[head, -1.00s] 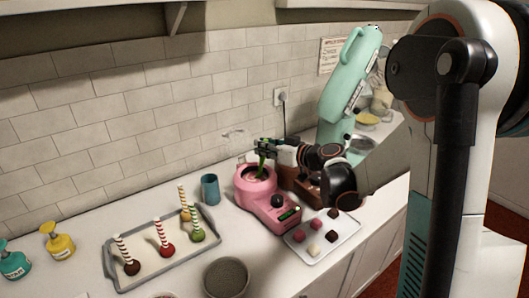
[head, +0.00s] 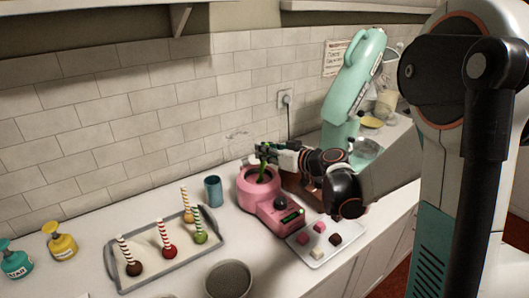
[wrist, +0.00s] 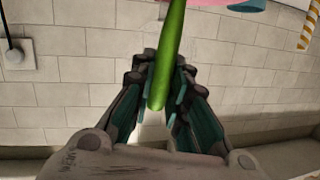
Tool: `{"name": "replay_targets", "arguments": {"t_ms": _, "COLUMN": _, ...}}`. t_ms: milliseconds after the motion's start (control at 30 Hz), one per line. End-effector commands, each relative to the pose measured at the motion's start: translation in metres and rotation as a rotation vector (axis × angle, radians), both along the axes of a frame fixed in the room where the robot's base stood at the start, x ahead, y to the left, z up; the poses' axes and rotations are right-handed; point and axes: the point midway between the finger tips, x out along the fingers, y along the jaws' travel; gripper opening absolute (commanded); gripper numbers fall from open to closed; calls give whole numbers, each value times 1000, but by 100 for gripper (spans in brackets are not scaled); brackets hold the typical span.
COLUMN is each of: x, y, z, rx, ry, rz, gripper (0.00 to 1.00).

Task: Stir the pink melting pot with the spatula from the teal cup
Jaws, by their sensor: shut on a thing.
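The pink melting pot (head: 250,188) stands on the counter with its round opening facing up and its control panel towards the front. My gripper (head: 266,150) is above the pot's opening, shut on the green spatula (head: 262,174). The spatula points down into the opening, and its lower end is hidden inside the pot. In the wrist view, the green handle (wrist: 172,50) lies between my fingers (wrist: 167,85). The teal cup (head: 213,191) stands upright just left of the pot, and no spatula shows in it.
A grey tray (head: 117,274) with several striped-stick treats lies at left. A small white tray (head: 335,251) of sweets is right of the pot. A dark bowl (head: 228,280) stands in front. A mint mixer (head: 345,95) stands behind right; yellow and teal bottles stand far left.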

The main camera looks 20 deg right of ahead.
Motion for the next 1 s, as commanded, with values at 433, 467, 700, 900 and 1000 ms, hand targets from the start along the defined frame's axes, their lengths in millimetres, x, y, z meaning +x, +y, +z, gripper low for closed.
{"name": "replay_targets", "arguments": {"t_ms": 433, "x": 0, "y": 0, "z": 17, "rx": 0, "ry": 0, "rz": 0, "gripper": 0}}
{"name": "replay_targets", "arguments": {"t_ms": 467, "x": 0, "y": 0, "z": 19, "rx": 0, "ry": 0, "rz": 0, "gripper": 0}}
{"name": "replay_targets", "arguments": {"t_ms": 700, "x": 0, "y": 0, "z": 34, "rx": 0, "ry": 0, "rz": 0, "gripper": 0}}
{"name": "replay_targets", "arguments": {"t_ms": 900, "x": 0, "y": 0, "z": 47, "rx": 0, "ry": 0, "rz": 0, "gripper": 0}}
{"name": "replay_targets", "arguments": {"t_ms": 1000, "x": 0, "y": 0, "z": 53, "rx": 0, "ry": 0, "rz": 0, "gripper": 0}}
